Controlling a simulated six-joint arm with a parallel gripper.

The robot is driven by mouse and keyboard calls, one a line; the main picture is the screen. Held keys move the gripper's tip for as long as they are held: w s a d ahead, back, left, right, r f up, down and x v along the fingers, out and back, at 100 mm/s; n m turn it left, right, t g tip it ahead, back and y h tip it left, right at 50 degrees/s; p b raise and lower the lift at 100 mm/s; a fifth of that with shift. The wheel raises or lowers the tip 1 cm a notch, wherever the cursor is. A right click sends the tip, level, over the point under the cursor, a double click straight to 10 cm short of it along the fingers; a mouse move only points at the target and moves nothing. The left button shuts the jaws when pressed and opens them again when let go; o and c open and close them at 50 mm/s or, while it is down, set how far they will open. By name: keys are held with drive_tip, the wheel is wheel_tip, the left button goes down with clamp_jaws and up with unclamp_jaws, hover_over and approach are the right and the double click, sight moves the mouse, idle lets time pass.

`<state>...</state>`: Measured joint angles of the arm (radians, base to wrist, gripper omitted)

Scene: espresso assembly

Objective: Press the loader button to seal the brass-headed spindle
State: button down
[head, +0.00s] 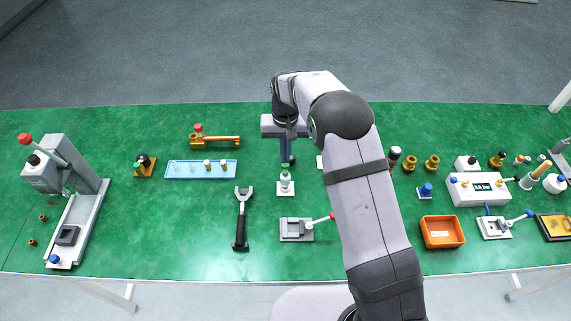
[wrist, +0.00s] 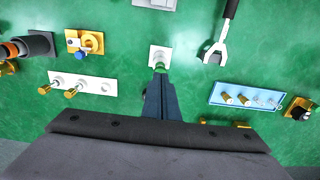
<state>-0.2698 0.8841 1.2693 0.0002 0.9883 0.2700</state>
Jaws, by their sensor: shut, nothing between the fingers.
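My gripper (head: 284,161) points down over the middle of the table, its fingers shut and empty. In the wrist view its fingertips (wrist: 160,73) reach to a small white stand (wrist: 159,52) with an upright pale, green-tinted post. The same stand (head: 286,190) shows just in front of the fingers in the head view. I cannot tell whether the tips touch it. Two brass-headed spindles (wrist: 71,92) stand in a white holder plate (wrist: 95,84) on the left of the wrist view. Two more brass-headed pieces (head: 207,163) sit in a blue tray (head: 180,175). I cannot identify the loader button for certain.
A black-handled forked tool (head: 240,220) lies front left of the stand. A grey fixture with a red-tipped lever (head: 297,229) is in front. A lever press (head: 75,215) stands far left; an orange bin (head: 442,232) is to the right. My arm hides part of the table.

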drive_tip(key=shift+f+b, duration=0.65)
drive_tip(key=shift+f, duration=0.65)
drive_tip(key=shift+r, duration=0.15)
drive_tip(key=shift+r+p, duration=2.25)
drive_tip(key=shift+r, duration=0.75)
wheel_tip(320, 180, up, 7)
drive_tip(key=b, duration=0.3)
drive_tip(key=shift+r, duration=0.15)
